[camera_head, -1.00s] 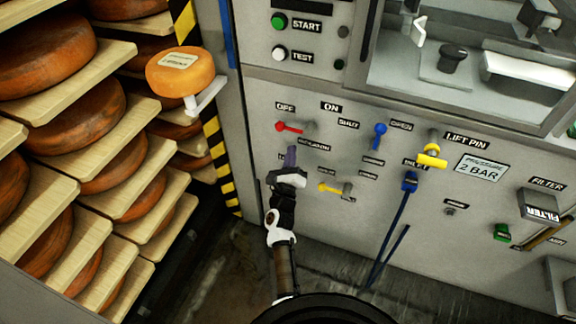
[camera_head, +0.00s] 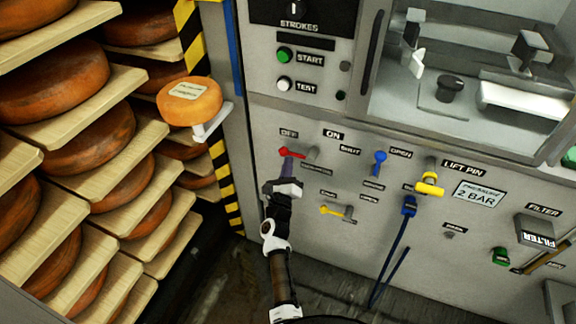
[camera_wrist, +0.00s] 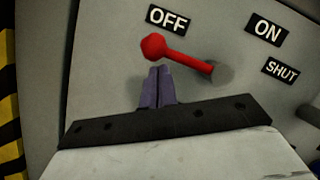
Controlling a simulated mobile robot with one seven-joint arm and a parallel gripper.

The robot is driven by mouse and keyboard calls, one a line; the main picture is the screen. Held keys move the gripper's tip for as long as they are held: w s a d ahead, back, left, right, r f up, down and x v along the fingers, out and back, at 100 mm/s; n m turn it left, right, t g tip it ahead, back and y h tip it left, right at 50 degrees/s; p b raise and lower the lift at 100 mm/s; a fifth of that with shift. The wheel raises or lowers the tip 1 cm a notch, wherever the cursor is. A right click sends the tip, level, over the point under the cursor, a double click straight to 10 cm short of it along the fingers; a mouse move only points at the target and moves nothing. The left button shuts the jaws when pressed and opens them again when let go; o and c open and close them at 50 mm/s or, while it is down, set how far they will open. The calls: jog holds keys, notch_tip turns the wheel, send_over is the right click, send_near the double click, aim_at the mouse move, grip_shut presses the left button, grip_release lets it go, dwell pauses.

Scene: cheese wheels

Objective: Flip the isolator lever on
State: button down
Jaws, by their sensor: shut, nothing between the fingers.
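The red isolator lever (camera_head: 291,153) is on the grey panel, below the OFF and ON labels. In the wrist view the lever (camera_wrist: 180,54) has its round knob at the left under the OFF label (camera_wrist: 169,18), and its pivot at the right, toward the ON label (camera_wrist: 267,30). My gripper (camera_head: 288,160) is shut and empty, its purple fingers pointing up at the panel. In the wrist view my fingertips (camera_wrist: 160,70) are just below the lever, close to the knob. I cannot tell if they touch it.
A yellow lever (camera_head: 332,210) is below and right of the red one. A blue lever (camera_head: 380,160) and a yellow lift pin handle (camera_head: 429,184) are further right. Shelves of cheese wheels (camera_head: 190,102) stand at the left, beyond a striped post (camera_head: 218,150).

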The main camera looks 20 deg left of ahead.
aim_at(286, 153)
jog(key=shift+a+r+m+h+b, duration=0.15)
jog(key=shift+r+m+h+b, duration=0.2)
jog(key=shift+m+b, duration=0.4)
notch_tip(286, 153, up, 4)
jog(key=m+h+b, duration=0.1)
jog(key=m+b, duration=0.1)
jog(key=m, duration=0.1)
jog(key=m+h+b, duration=0.2)
jog(key=m, duration=0.2)
jog(key=m+h+b, duration=0.2)
jog(key=m, duration=0.2)
jog(key=shift+a+r+t+b, duration=0.15)
jog(key=shift+t+b, duration=0.15)
jog(key=shift+t, duration=0.1)
jog(key=d+r+m+g+h+b, duration=0.3)
jog(key=m+b, duration=0.4)
jog(key=m, duration=0.5)
jog(key=shift+d+r+h, duration=0.5)
jog(key=shift+r+h, duration=0.35)
jog(key=shift+h, duration=0.1)
jog(key=shift+m, duration=0.35)
jog(key=shift+f+b, duration=0.1)
jog(key=shift+b, duration=0.25)
